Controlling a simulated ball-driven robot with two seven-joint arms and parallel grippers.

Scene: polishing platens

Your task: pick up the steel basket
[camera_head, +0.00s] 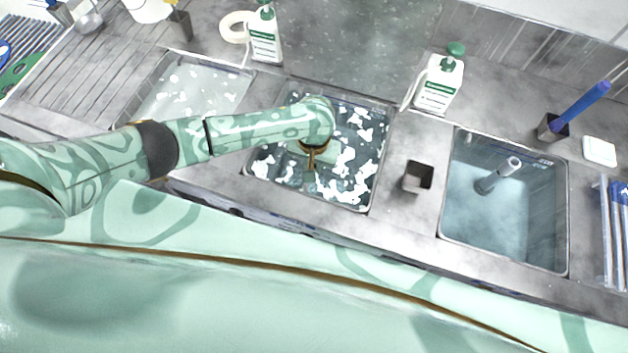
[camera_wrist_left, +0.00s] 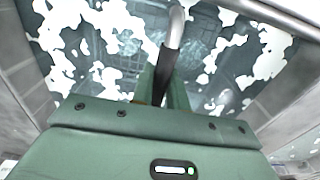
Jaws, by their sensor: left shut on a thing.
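My left gripper (camera_head: 311,165) reaches down into the middle sink, over foamy water. In the left wrist view its fingers (camera_wrist_left: 165,88) are shut on the dark grip of a bent steel handle (camera_wrist_left: 177,28). The steel basket (camera_wrist_left: 198,52) shows dimly as wire mesh under the water, partly covered by patches of white foam. In the head view my arm and the foam hide most of it, so I cannot tell whether it rests on the sink floor. My right gripper is not in view.
The middle sink's steel rim (camera_head: 384,155) surrounds the gripper closely. A foamy sink (camera_head: 195,88) lies to the left and a clearer water sink (camera_head: 510,215) to the right. Pump bottles stand behind, one white bottle (camera_head: 438,85) near the rim. A small steel cup (camera_head: 418,176) sits between sinks.

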